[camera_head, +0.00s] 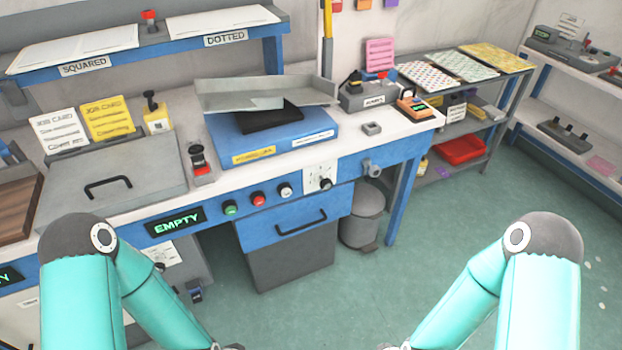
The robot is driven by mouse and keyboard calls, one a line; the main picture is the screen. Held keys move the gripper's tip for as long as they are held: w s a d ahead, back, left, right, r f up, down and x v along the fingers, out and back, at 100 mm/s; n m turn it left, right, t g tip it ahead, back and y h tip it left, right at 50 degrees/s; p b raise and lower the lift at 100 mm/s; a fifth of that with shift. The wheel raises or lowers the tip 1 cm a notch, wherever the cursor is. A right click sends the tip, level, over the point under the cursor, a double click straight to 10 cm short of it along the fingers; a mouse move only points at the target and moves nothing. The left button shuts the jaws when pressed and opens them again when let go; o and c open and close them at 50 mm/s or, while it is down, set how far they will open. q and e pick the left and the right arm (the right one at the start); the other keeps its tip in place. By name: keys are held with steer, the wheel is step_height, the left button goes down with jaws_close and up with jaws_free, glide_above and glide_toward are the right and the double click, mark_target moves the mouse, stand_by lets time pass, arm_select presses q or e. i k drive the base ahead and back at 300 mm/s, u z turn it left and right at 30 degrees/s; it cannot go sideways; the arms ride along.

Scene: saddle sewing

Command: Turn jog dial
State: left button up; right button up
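A white plate (313,175) with small marks and a black knob (325,184) is on the blue front of the workbench. A grey round knob (372,168) sticks out of the bench front to its right. I cannot tell which of the two is the jog dial. My two teal arms come in from the lower left and lower right and run out of the bottom edge. Only dark bits show at their far ends, so both grippers are out of view. Neither arm is near the knobs.
Green (229,208), red (258,198) and white (285,190) buttons are left of the plate. A blue drawer (292,222) with a handle is below. A grey bin (364,215) stands under the bench. The floor in front is clear.

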mark_target(325, 184)
steer(key=z, duration=1.4)
steer(key=i, duration=0.15)
steer(key=u, duration=2.85)
steer(key=k, duration=1.15)
steer(key=z, duration=0.65)
steer(key=i, duration=1)
steer(key=z, duration=0.05)
